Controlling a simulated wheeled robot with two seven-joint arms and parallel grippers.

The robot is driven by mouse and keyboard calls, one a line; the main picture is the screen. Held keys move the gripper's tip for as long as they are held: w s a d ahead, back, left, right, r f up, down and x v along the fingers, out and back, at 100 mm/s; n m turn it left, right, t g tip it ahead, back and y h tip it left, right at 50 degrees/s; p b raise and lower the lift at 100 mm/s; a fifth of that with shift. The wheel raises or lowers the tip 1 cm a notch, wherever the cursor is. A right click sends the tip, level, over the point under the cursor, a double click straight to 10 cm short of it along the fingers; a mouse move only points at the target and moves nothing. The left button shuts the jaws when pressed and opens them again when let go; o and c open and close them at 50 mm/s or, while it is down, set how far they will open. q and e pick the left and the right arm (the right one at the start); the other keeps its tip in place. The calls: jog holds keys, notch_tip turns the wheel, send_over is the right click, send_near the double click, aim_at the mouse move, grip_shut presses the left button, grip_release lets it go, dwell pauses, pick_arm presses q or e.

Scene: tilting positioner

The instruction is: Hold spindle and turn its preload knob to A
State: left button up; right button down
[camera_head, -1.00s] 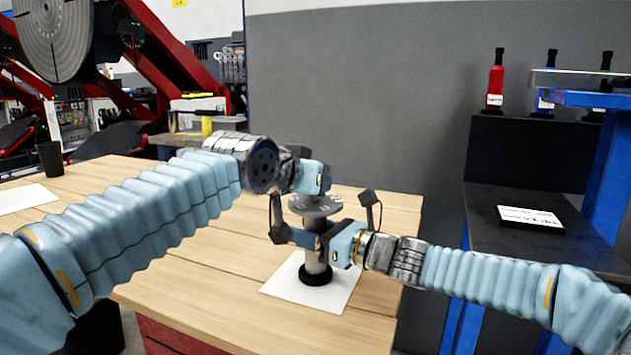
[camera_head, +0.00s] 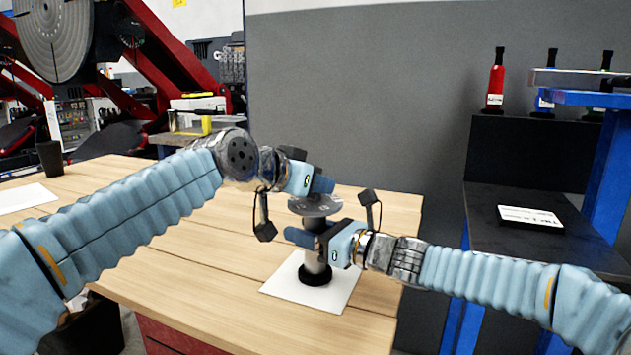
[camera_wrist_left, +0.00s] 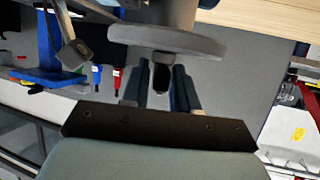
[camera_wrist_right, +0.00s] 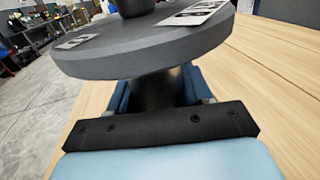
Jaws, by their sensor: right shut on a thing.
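The spindle (camera_head: 314,263) stands upright on a black base on a white sheet. Its grey disc (camera_head: 315,207) is on top; the right wrist view shows pale label plates on the disc (camera_wrist_right: 150,52), their letters not readable. My right gripper (camera_head: 313,241) is shut on the spindle's body below the disc. The dark preload knob (camera_wrist_left: 162,74) sticks up from the disc; its top shows in the right wrist view (camera_wrist_right: 132,7). My left gripper (camera_head: 321,185) is above the disc, its fingers apart on either side of the knob. The head view hides the knob behind the left fingers.
The white sheet (camera_head: 338,292) lies near the right end of the wooden table (camera_head: 215,275). A black cup (camera_head: 49,158) stands at the far left. A dark shelf (camera_head: 520,190) with a white card and bottles above is at right. The table's middle is clear.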

pick_arm(q)
jog(key=shift+o, duration=0.7)
jog(key=shift+r, duration=0.1)
jog(key=shift+s+a+r, duration=0.2)
jog(key=shift+s, duration=0.05)
jog(key=v, duration=1.1)
jog(key=shift+s+a, duration=0.1)
jog(key=shift+s, duration=0.05)
pick_arm(e)
jog(key=c, duration=0.8)
grip_release()
jog(key=shift+r, duration=0.1)
jog(key=o, duration=0.4)
